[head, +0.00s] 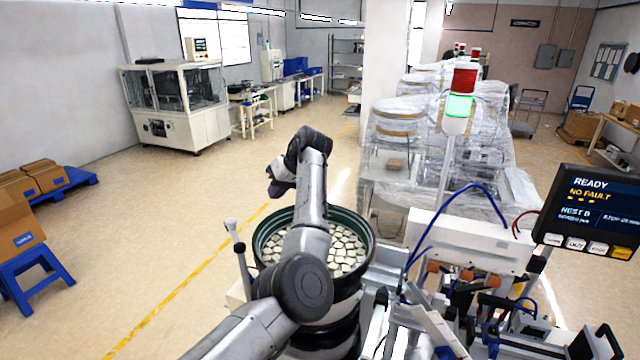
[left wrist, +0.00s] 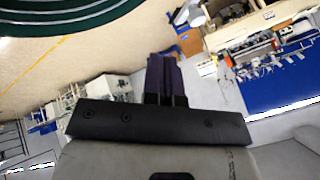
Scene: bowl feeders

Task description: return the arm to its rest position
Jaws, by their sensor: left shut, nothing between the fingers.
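My left arm (head: 312,205) reaches up from the bottom of the head view, across the front of a round bowl feeder. My left gripper (head: 281,189) is at the far end, beyond the bowl's far rim and to its left, partly hidden by the wrist. In the left wrist view its dark purple fingers (left wrist: 165,78) are together with nothing between them. My right gripper shows in neither view.
The green-rimmed bowl feeder (head: 371,243) holds many pale pieces under my arm. A signal tower (head: 459,105) and a screen reading READY (head: 590,208) stand to the right. A blue stool (head: 38,275) stands at left; open floor lies between.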

